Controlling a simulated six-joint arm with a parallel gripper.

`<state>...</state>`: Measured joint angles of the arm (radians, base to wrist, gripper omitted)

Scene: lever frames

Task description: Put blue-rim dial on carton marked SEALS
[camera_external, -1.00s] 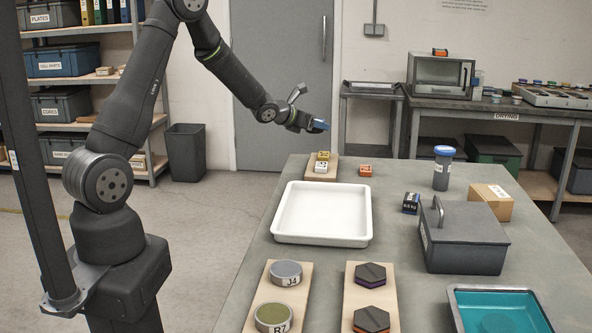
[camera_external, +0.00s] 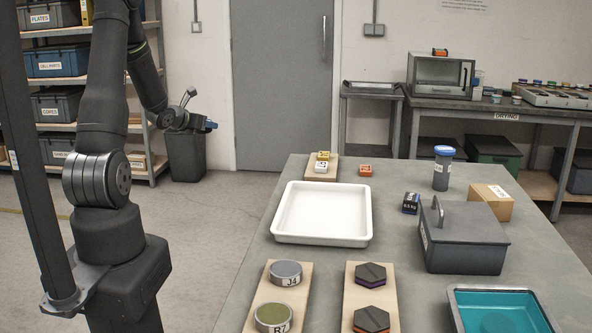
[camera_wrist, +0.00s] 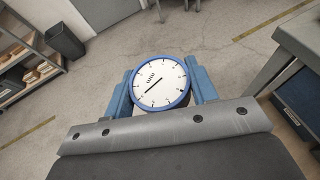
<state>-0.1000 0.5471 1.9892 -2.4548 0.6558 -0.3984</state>
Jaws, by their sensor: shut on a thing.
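The blue-rim dial (camera_wrist: 161,84) has a white face with black marks and a dark hand. It sits between the two blue fingers of my gripper (camera_external: 208,125), which is shut on it, face toward the wrist camera. In the external view my gripper hangs in the air left of the table, in front of the waste bin and shelves, and the dial is too small to make out there. A brown carton (camera_external: 491,203) with a white label stands on the right of the table, behind the grey lidded box; its label cannot be read.
The table (camera_external: 400,263) bears a white tray (camera_external: 278,236), a grey lidded box (camera_external: 466,240), a blue-capped jar (camera_external: 443,172), a small dark block (camera_external: 411,203), boards with discs and hex pieces, and a teal-filled tray (camera_external: 455,294). Bare floor lies below my gripper.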

